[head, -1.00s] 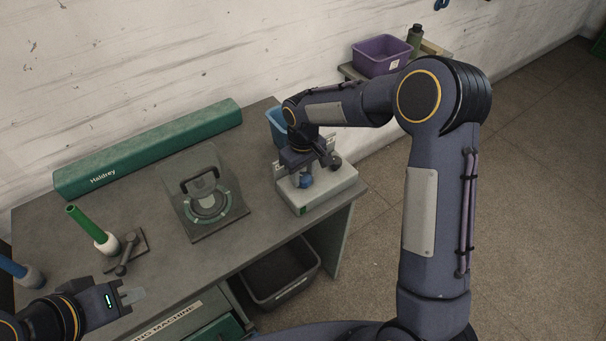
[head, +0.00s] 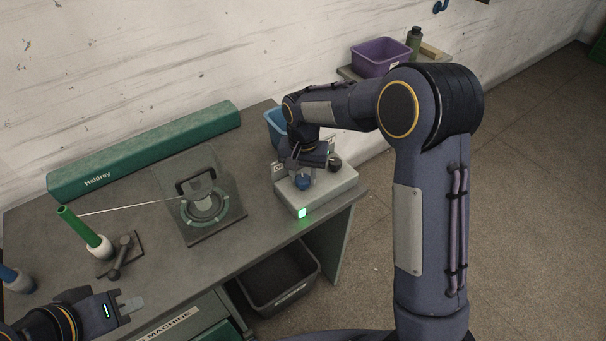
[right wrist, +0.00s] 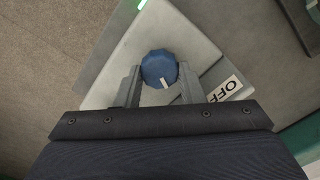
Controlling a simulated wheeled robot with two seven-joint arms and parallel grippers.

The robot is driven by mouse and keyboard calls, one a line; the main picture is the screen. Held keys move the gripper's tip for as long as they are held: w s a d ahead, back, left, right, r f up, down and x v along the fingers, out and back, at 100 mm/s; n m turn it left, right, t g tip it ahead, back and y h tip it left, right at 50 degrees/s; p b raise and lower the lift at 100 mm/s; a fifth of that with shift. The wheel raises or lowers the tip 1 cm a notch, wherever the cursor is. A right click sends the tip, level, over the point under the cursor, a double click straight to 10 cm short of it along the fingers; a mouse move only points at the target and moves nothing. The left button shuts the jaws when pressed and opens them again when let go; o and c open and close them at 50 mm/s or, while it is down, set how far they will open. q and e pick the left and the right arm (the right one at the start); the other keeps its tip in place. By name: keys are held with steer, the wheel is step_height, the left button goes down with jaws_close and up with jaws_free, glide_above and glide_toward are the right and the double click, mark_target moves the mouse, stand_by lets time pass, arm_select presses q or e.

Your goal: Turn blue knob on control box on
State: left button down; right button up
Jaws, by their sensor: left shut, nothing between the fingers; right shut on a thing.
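The control box (head: 325,195) is a pale grey box at the right end of the workbench. Its blue knob (head: 303,184) also shows in the right wrist view (right wrist: 159,66), between my right gripper's fingers. My right gripper (right wrist: 160,74) is shut on the knob from both sides; its arm reaches over the box in the head view. A white mark on the knob points down in the wrist view, left of the OFF label (right wrist: 224,90). A green light (head: 302,213) on the box's front glows. My left gripper (head: 130,304) is shut and empty near the bench's front.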

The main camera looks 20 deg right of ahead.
mark_target(303, 177)
steer(key=shift+m, duration=0.8)
steer(key=o, duration=1)
step_height(303, 177, up, 8)
steer(key=shift+f, duration=0.2)
steer(key=shift+r, duration=0.15)
